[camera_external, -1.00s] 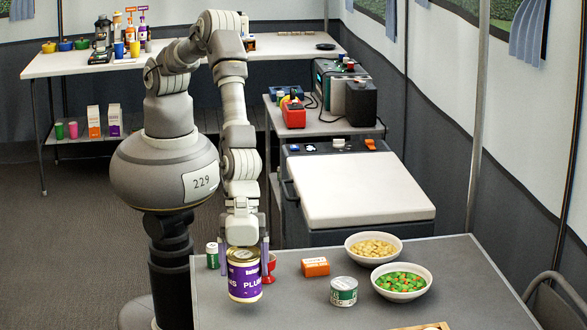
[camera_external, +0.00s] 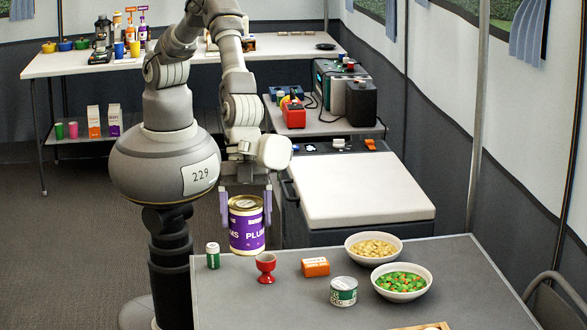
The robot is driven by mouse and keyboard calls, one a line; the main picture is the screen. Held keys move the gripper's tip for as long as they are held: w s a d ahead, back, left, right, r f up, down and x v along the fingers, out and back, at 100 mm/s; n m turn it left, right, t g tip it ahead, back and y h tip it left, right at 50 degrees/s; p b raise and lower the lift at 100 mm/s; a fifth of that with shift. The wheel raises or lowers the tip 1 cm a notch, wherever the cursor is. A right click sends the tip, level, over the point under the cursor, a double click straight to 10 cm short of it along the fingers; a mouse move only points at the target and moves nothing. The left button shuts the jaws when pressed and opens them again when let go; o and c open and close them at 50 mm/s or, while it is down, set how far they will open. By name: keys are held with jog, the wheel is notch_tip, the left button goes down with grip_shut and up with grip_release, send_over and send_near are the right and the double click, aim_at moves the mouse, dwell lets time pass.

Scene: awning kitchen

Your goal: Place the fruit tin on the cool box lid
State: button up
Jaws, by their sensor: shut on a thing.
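The fruit tin (camera_external: 247,232) is a purple and white can with a gold rim, marked as plums. My gripper (camera_external: 246,208) is shut on it from above, one finger on each side. The cool box lid (camera_external: 361,190) is a flat white slab on the dark cool box, behind the table and to the right of my gripper. The lid's top is bare.
On the grey table (camera_external: 440,270) stand a red egg cup (camera_external: 265,267), a small green-labelled jar (camera_external: 213,255), an orange box (camera_external: 315,266), a green tin (camera_external: 343,291) and two bowls (camera_external: 373,247). A side stand (camera_external: 335,127) with devices is behind the cool box.

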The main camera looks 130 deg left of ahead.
jog(key=s+a+f+n+t+y, duration=0.15)
jog(key=a+n, duration=0.45)
jog(key=a, duration=1.3)
jog(key=s+a+f+n+y, duration=0.2)
jog(key=a+n, duration=0.5)
jog(key=a, duration=1.3)
jog(key=s+a+r+n+g+y, duration=0.2)
jog(key=s+a+n+y, duration=0.35)
jog(key=s+a, duration=0.9)
jog(key=s+a+r+n+g+h+b, duration=0.1)
jog(key=s+a+n, duration=0.4)
jog(key=s, duration=0.3)
jog(key=s+a+n+g, duration=0.2)
jog(key=s+a+n, duration=0.25)
jog(key=s, duration=0.25)
notch_tip(320, 180, down, 10)
jog(key=shift+t, duration=0.25)
jog(key=shift+w+a+f+b, duration=0.8)
jog(key=shift+w+a, duration=0.75)
jog(key=shift+a, duration=0.55)
jog(key=shift+w+a+f+b, duration=0.65)
jog(key=shift+w+a+f, duration=0.2)
jog(key=shift+w+a, duration=1)
jog(key=shift+w+a+f+b, duration=0.8)
jog(key=shift+w+a, duration=0.5)
jog(key=shift+a, duration=1)
